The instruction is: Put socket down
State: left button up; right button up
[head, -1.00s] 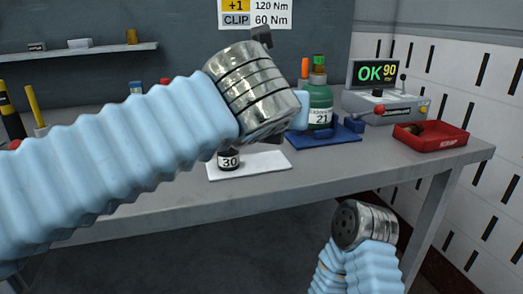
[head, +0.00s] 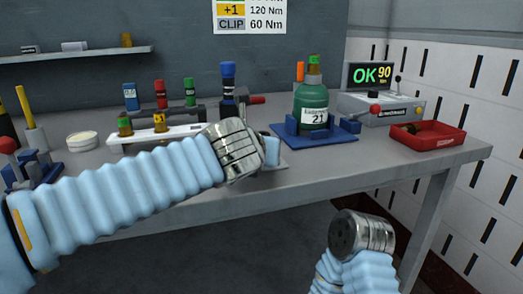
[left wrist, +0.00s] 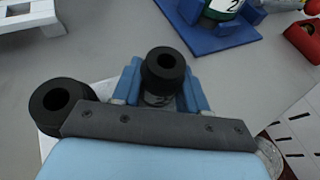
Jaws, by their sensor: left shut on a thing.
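In the left wrist view a black socket (left wrist: 165,70) with a pale label, partly hidden, sits between the blue fingers of my left gripper (left wrist: 163,98), which is shut on it. A second black socket (left wrist: 62,100) stands just left of the gripper, by the white mat (left wrist: 49,147). In the head view my left gripper (head: 271,149) is low over the front of the bench, in front of the white mat (head: 276,164). My wrist hides most of the mat and both sockets there. I cannot tell whether the held socket touches the mat. My right arm shows at the bottom, its fingers out of view.
A green bottle (head: 313,104) stands in a blue holder (head: 346,129) right of the gripper. Behind are a tester (head: 385,108) reading OK 90 and a red tray (head: 441,143). A white rack (head: 184,134) stands left on the grey bench (head: 385,165).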

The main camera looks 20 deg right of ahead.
pick_arm(q)
jog(key=shift+f, duration=0.15)
jog(key=o, duration=1.1)
jog(key=shift+r, duration=0.25)
jog(key=v, duration=1.2)
